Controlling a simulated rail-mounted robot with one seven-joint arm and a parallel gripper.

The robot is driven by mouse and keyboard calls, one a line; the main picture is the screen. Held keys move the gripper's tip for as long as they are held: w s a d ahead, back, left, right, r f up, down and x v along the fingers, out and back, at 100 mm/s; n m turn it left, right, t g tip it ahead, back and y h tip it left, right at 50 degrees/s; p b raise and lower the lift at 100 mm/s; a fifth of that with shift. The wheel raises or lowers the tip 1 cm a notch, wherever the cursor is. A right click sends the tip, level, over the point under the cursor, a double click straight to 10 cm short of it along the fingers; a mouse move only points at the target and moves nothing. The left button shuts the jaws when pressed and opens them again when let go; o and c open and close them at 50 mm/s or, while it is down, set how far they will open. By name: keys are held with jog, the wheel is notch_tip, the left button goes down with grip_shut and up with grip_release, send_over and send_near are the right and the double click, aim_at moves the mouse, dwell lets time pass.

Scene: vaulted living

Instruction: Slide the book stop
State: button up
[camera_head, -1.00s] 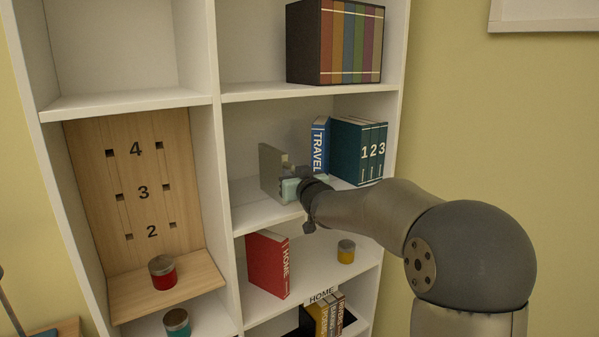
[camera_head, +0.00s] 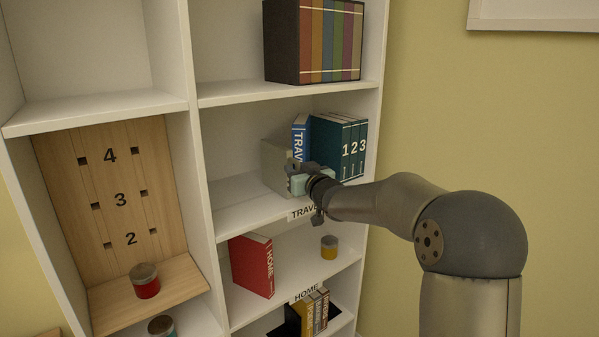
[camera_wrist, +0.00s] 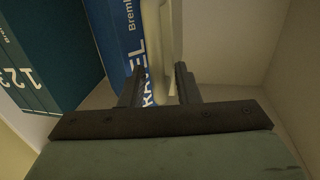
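The book stop (camera_head: 276,168) is a grey-beige upright plate on the middle shelf, left of the blue TRAVEL book (camera_head: 299,137) and close to it. My gripper (camera_head: 293,170) is at the stop's front edge, partly covering it in the head view. The contact between stop and book is not clear.
Teal numbered volumes (camera_head: 338,146) stand right of the TRAVEL book. The shelf left of the stop is bare. Below are a red HOME book (camera_head: 251,265) and a yellow jar (camera_head: 329,247). A dark boxed set (camera_head: 313,42) stands above.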

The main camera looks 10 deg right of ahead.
jog(key=b+v, duration=0.2)
jog(key=v, duration=1.5)
jog(key=shift+s, duration=0.2)
jog(key=shift+c, duration=0.3)
